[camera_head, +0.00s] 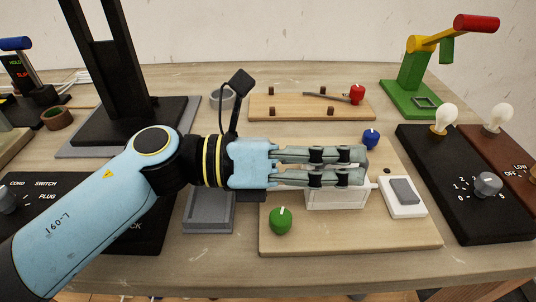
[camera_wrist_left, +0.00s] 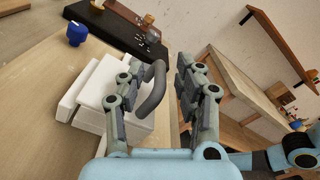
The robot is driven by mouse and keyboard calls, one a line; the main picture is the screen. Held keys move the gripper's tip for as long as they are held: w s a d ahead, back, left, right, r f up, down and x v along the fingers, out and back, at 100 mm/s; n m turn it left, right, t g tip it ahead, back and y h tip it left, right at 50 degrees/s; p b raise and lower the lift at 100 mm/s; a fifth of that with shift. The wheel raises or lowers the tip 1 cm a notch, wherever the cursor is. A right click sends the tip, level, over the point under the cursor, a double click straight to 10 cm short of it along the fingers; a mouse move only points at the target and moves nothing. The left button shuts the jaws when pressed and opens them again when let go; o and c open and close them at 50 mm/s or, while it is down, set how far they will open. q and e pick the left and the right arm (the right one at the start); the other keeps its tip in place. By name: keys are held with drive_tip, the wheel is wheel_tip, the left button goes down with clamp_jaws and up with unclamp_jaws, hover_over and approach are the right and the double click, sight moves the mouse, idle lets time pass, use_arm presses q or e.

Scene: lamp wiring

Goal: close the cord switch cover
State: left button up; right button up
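A white box-shaped switch body (camera_head: 338,198) lies on the light wooden board, partly hidden under my left gripper. I cannot tell how its cover sits. A white plate with a grey raised pad (camera_head: 403,191) lies just to its right. My left gripper (camera_head: 366,166) reaches over the white box from the left, its two fingers apart. In the left wrist view the white box (camera_wrist_left: 92,96) is beside the left-hand finger. A grey curved piece (camera_wrist_left: 154,92) shows between the fingers (camera_wrist_left: 160,68); I see no grip on it. My right gripper is out of view.
A green knob (camera_head: 281,221) and a blue knob (camera_head: 371,139) stand on the board (camera_head: 400,238). A grey tray (camera_head: 209,213) lies to the left. A black lamp panel (camera_head: 468,205) stands at the right, and a wooden rack (camera_head: 275,108) behind.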

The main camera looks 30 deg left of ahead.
use_arm(q)
drive_tip(key=v, duration=1)
drive_tip(key=shift+s+a, duration=0.25)
drive_tip(key=shift+a, duration=0.05)
